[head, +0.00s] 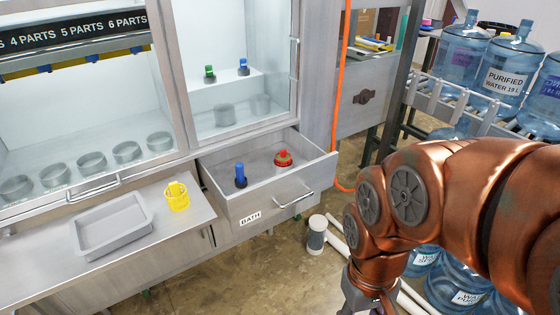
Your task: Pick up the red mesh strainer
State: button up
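A small round red thing (283,159) with a bit of green on top sits in the open drawer (236,209) labelled BATH, on the right side of its floor. It is the only red item that I see in the drawer and may be the red mesh strainer; the mesh is too small to make out. A blue-topped item (240,174) stands to its left, apart from it. My copper arm comes in from the right. Only a grey part at its end shows at the bottom edge, low and right of the drawer. My fingertips are out of the picture.
The drawer handle (294,200) sticks out at the front. A grey tray (113,226) and a yellow basket-like item (177,196) stand on the counter at left. Water jugs (502,68) stand on a roller conveyor at right.

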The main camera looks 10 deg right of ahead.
aim_at(282, 159)
jog(key=z, duration=1.1)
jog(key=i, duration=1.65)
jog(key=u, duration=2.6)
